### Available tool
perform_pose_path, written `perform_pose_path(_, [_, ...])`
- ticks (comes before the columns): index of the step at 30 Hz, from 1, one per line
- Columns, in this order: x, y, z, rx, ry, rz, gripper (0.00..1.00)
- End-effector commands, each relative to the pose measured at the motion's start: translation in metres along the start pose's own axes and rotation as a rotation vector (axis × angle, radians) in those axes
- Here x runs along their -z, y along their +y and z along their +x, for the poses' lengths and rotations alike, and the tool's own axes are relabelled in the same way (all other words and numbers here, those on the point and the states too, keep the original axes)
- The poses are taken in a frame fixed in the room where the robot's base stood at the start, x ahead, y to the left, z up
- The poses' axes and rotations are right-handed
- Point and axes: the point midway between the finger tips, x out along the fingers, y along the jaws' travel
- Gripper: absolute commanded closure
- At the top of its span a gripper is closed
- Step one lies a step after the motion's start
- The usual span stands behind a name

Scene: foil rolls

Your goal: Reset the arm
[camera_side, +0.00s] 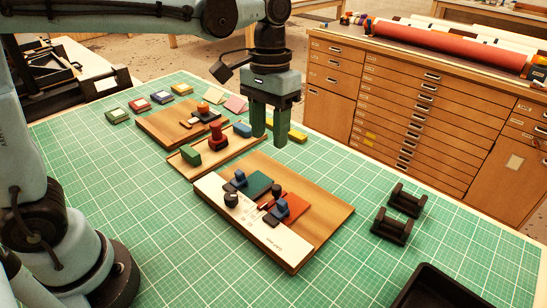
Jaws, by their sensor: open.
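My gripper (269,127) hangs downward above the middle of the green cutting mat (370,265). Its two green fingers are apart with nothing between them. It is in front of part of a yellow block and close in the picture to a blue block (242,129). A wooden board (322,207) with a white strip, a green plate and a red plate lies below it. My arm reaches in from the left and across the top.
Black roll stands (392,227) sit at the right. A black tray (435,288) is at the lower right. A wooden tray (188,171) holds red and green pieces. A drawer cabinet (420,110) stands behind the table. Bare mat lies between boards and roll stands.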

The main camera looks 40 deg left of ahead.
Motion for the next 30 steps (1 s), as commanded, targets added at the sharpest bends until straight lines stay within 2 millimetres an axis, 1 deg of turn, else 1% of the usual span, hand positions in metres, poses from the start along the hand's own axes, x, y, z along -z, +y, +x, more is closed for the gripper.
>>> perform_pose_path(1, [-0.007, -0.009, -0.001, -0.005, 0.048, -0.003, 0.53])
perform_pose_path(8, [-0.031, -0.041, 0.005, -0.009, 0.284, 0.004, 0.53])
perform_pose_path(16, [-0.057, -0.073, 0.024, 0.023, 0.551, 0.019, 0.53])
perform_pose_path(21, [-0.066, -0.086, 0.035, 0.047, 0.665, 0.028, 0.53])
perform_pose_path(24, [-0.068, -0.089, 0.039, 0.056, 0.7, 0.031, 0.53])
perform_pose_path(30, [-0.069, -0.09, 0.04, 0.06, 0.711, 0.033, 0.53])
